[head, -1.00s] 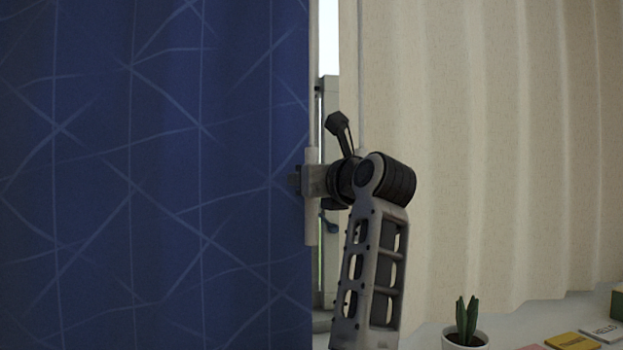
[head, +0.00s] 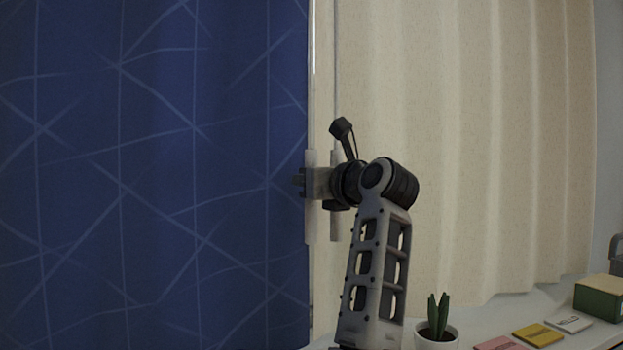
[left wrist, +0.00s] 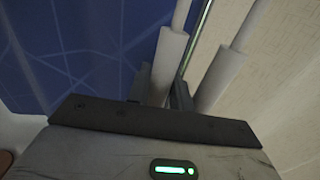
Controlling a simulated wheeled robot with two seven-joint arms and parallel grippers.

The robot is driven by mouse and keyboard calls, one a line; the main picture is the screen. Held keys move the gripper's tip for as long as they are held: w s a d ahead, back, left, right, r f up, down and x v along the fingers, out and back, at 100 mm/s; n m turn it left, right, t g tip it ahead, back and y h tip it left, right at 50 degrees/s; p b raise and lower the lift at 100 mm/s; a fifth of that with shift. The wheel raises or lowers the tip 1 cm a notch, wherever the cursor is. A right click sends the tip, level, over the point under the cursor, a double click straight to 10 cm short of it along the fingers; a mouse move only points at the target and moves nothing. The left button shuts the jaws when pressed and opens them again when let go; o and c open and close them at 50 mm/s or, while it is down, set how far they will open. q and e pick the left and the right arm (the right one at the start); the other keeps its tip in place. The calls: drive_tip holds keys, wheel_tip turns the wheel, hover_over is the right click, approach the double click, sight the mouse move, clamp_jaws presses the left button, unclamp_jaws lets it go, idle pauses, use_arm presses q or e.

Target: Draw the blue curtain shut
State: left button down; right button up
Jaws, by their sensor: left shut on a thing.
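The blue curtain (head: 150,180) with pale crossing lines fills the left of the head view and the upper left of the left wrist view (left wrist: 75,45). A white upright handle (head: 311,229) runs along its right edge. My left gripper (head: 312,183) is shut on this handle, which shows between the fingers in the left wrist view (left wrist: 170,55). The beige curtain (head: 450,130) hangs to the right, with a similar pale handle (head: 335,226) at its left edge, close beside my gripper. Only a narrow strip separates the two edges.
A white surface below the beige curtain holds a potted plant (head: 437,325), a pink card (head: 495,344), a yellow card (head: 538,335), a pale card (head: 569,323) and a green box (head: 599,298). These lie to the right of my left arm.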

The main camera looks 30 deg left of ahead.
use_arm(q)
drive_tip(key=c, duration=1.3)
unclamp_jaws()
drive_tip(key=shift+w+d, duration=0.25)
drive_tip(key=shift+a, duration=0.1)
drive_tip(key=shift+s, duration=0.1)
drive_tip(key=b+v, duration=0.2)
drive_tip(key=v, duration=1.4)
